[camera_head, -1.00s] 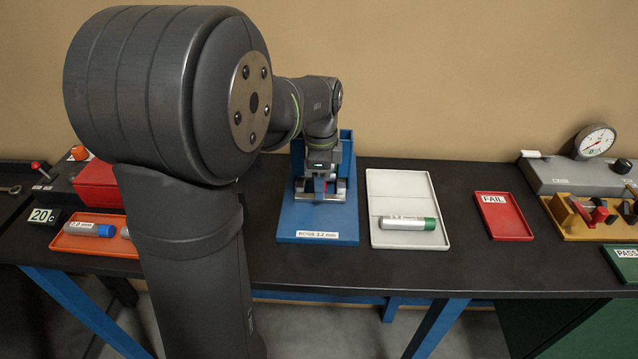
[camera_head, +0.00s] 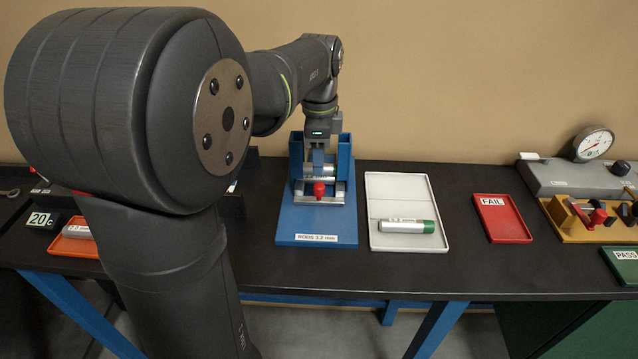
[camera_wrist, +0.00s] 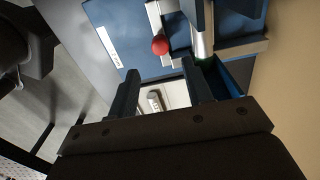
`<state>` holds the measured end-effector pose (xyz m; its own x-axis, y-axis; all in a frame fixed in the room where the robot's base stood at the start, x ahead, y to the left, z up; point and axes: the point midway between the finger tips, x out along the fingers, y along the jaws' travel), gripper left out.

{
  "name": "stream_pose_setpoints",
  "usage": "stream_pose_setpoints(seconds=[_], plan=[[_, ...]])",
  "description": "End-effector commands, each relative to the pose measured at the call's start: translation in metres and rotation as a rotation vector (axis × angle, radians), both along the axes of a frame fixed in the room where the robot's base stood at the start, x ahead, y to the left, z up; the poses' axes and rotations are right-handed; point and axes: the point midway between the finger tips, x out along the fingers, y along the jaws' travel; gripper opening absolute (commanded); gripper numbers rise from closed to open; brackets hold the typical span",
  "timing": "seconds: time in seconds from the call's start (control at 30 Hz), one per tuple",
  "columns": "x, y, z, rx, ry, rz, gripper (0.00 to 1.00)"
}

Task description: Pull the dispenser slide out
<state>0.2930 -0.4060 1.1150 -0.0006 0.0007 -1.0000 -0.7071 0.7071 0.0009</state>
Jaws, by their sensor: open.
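The dispenser stands on a blue base plate (camera_head: 316,222) labelled for 3.2 mm rods, with blue uprights (camera_head: 345,157) at its back. Its silver slide (camera_head: 334,193) lies low at the front and carries a red knob (camera_head: 319,188). A silver rod lies crosswise behind the knob. My gripper (camera_head: 317,166) is over the dispenser, above and behind the knob, and its fingers are partly hard to make out. In the wrist view my gripper (camera_wrist: 160,67) is open, and the red knob (camera_wrist: 160,45) shows past the fingertips. Nothing is seen between the fingers.
A pale tray (camera_head: 389,184) with a green-capped cylinder (camera_head: 408,226) lies right of the dispenser. A red FAIL tray (camera_head: 502,225) and a gauge fixture (camera_head: 575,176) stand farther right. An orange tray (camera_head: 70,246) is at left. Dark table top is bare between the trays.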

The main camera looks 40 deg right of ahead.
Motion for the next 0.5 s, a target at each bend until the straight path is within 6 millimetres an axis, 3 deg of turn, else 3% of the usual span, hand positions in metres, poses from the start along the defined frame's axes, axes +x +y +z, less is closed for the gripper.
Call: stream_pose_setpoints(seconds=[0.2,0.5], plan=[[0.000,0.000,-0.047,0.003,0.001,0.000,0.46],[0.000,0.000,-0.080,0.000,0.000,0.000,0.46]])
